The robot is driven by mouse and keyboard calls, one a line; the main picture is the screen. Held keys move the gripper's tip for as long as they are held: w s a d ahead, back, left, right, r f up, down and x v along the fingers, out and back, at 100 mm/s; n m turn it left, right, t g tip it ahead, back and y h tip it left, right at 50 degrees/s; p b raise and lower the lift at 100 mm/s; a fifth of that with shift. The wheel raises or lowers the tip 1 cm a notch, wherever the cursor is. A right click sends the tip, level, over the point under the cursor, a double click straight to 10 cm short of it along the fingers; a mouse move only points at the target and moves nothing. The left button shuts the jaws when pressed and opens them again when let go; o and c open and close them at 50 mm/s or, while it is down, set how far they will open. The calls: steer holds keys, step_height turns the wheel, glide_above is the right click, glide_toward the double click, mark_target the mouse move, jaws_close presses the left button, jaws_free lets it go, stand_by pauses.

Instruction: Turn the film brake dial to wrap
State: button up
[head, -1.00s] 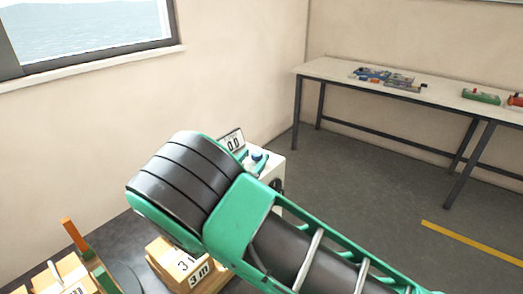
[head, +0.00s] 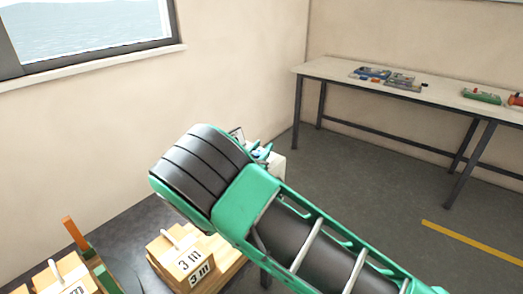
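A white box-shaped unit (head: 279,165) stands behind my arm, mostly hidden by it. A small sign or display (head: 237,133) at its back is largely covered; its reading cannot be made out now. A small blue knob-like part (head: 257,154) shows on top of the unit; I cannot tell whether it is the film brake dial, and no wrap mark is legible. Green finger-like tips of my gripper (head: 262,151) show at this blue part. Whether they touch it or are open or shut cannot be told.
Wooden blocks marked "3 m" (head: 190,262) with a peg on top sit on the dark table (head: 130,232) at the lower left. More blocks (head: 62,277) and an orange upright (head: 74,232) stand left of them. A long bench (head: 440,95) with coloured items stands along the back wall.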

steer(key=shift+s+d+r+m+g+h, duration=0.1)
steer(key=shift+d+m+g+h, duration=0.05)
steer(key=shift+m+g+h, duration=0.7)
steer(key=shift+s+d+m+g+h, duration=0.1)
steer(key=shift+m+g+h, duration=0.25)
steer(key=shift+m+h, duration=0.55)
steer(key=shift+n+h, duration=0.25)
steer(key=o, duration=1)
steer(key=shift+o, duration=0.2)
steer(key=v, duration=1)
steer(key=shift+a, duration=0.1)
steer(key=shift+s+a, duration=0.15)
steer(key=shift+s, duration=0.1)
steer(key=shift+s, duration=0.15)
